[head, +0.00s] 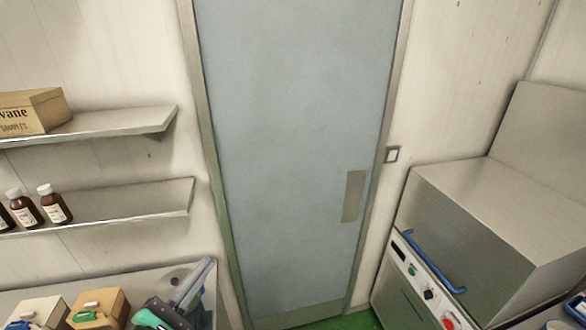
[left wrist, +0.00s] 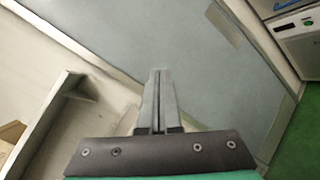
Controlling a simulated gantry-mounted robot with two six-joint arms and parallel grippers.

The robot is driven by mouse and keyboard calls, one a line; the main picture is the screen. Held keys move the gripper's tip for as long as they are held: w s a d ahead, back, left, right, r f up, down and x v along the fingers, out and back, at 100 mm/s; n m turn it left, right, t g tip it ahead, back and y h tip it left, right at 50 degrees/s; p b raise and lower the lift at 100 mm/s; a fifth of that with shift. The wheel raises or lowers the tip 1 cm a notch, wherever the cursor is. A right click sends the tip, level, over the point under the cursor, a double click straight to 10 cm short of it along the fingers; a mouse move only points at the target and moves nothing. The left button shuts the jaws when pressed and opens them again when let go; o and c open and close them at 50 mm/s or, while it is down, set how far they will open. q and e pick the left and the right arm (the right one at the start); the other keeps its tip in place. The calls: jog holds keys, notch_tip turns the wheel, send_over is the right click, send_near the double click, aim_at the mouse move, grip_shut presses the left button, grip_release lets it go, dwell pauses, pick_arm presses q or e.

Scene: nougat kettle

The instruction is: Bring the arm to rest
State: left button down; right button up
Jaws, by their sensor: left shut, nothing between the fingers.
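My left gripper (head: 192,284) shows at the bottom left of the head view, in front of the lower left bench and left of the door. In the left wrist view my left gripper (left wrist: 158,75) points toward the grey door, its two fingers together with nothing between them. My right gripper is in neither view.
A grey door (head: 295,130) stands in the middle. Two metal shelves (head: 110,125) at left hold a cardboard box (head: 30,112) and brown bottles (head: 55,205). Small boxes (head: 98,308) sit at lower left. A steel machine (head: 490,220) with a blue handle (head: 432,262) stands at right.

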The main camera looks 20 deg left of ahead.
pick_arm(q)
jog(key=s+d+r+m+t+h+p, duration=0.15)
jog(key=d+r+m, duration=0.25)
jog(key=r, duration=0.6)
jog(key=s+d+r+m+t+h, duration=0.1)
jog(key=d+r+m+t, duration=0.3)
jog(key=r, duration=0.6)
jog(key=s+d+r+m+t+h+p, duration=0.1)
jog(key=d+r+m+h, duration=0.3)
jog(key=r, duration=0.6)
jog(key=s+a+r+m+t+y, duration=0.2)
jog(key=s+r+m+y, duration=0.3)
jog(key=m, duration=1)
notch_tip(320, 180, up, 3)
jog(key=shift+s+a+f+t, duration=0.1)
jog(key=shift+s+a+t, duration=0.15)
jog(key=shift+t, duration=0.1)
